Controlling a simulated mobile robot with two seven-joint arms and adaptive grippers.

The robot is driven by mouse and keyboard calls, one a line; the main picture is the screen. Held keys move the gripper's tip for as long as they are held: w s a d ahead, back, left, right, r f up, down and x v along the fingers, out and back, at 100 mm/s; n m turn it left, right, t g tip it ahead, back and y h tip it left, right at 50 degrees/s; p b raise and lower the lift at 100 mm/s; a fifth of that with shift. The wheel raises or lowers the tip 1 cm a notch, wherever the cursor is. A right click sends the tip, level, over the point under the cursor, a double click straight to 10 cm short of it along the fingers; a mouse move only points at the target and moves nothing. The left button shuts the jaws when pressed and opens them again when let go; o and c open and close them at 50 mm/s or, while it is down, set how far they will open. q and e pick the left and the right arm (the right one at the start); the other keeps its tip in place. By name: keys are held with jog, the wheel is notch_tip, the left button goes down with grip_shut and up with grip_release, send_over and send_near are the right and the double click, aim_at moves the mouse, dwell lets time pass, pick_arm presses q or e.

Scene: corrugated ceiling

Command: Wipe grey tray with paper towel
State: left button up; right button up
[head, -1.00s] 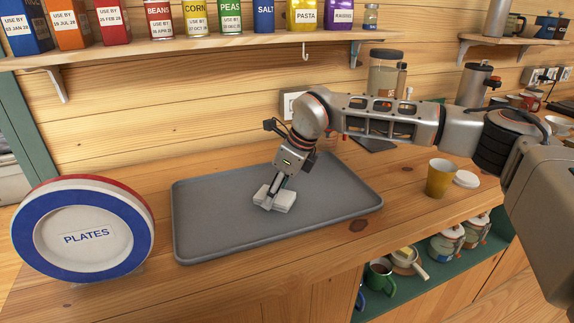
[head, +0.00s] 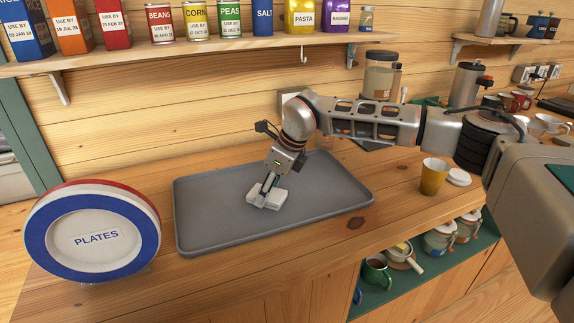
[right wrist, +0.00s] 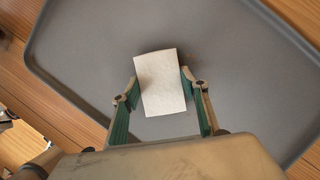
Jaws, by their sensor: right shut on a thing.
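The grey tray (head: 215,222) lies flat on the wooden counter; its surface also fills much of the right wrist view (right wrist: 240,60). My right gripper (head: 266,194) is over the middle of the tray, pointing down. It is shut on a folded white paper towel (head: 277,198), which is low at the tray surface; I cannot tell how firmly it presses. In the right wrist view the towel (right wrist: 162,84) sits between the two green-sided fingers. My left gripper is not in view.
A round PLATES stack (head: 92,232) stands left of the tray. A shelf with boxes and cans (head: 200,45) runs above. Bare counter (head: 340,232) lies in front of the tray.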

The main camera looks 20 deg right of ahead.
jog(key=shift+s, duration=0.35)
jog(key=r, duration=0.1)
jog(key=r+p, duration=0.1)
jog(key=r, duration=0.1)
jog(key=shift+s, duration=0.3)
jog(key=r+p, duration=0.2)
jog(key=shift+w+r+p, duration=0.2)
jog(key=shift+r+p, duration=0.1)
notch_tip(320, 180, up, 2)
jog(key=shift+r+p, duration=0.1)
jog(key=shift+p, duration=0.65)
jog(key=shift+r, duration=0.2)
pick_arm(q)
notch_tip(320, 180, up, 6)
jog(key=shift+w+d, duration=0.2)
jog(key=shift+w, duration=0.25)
pick_arm(e)
jog(key=shift+f, duration=0.1)
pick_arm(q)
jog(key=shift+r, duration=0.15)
